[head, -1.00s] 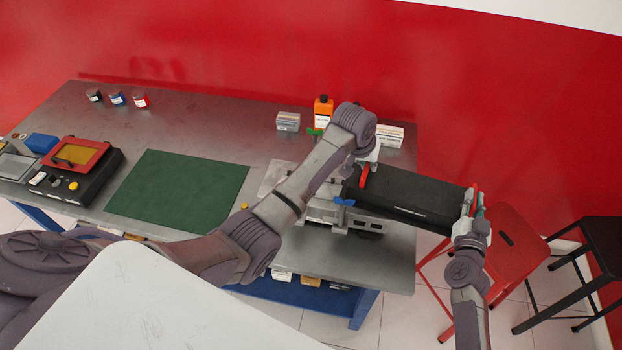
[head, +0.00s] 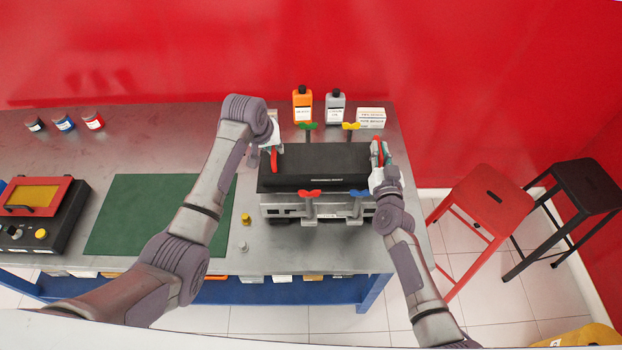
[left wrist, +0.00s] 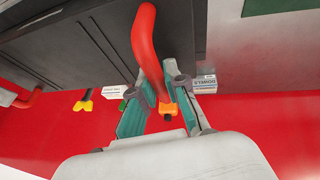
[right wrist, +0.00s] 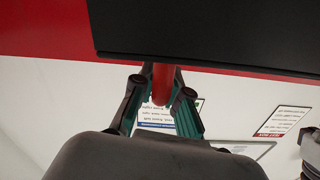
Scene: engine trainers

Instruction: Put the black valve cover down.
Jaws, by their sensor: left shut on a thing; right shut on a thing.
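The black valve cover (head: 318,168) is a long dark box with a red handle at each end. It is level over the grey engine block (head: 290,209) in the head view; I cannot tell whether it touches the block. My left gripper (head: 273,158) is shut on the left red handle, which shows in the left wrist view (left wrist: 146,42). My right gripper (head: 377,160) is shut on the right handle, seen in the right wrist view (right wrist: 162,82). The cover's black side also fills the top of the right wrist view (right wrist: 220,35).
Green (head: 307,126) and yellow (head: 351,126) wing knobs stand behind the cover, red (head: 310,193) and blue (head: 358,194) ones in front. A green mat (head: 150,215) lies bare to the left. Bottles (head: 302,105) stand behind. A red stool (head: 490,205) is right of the table.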

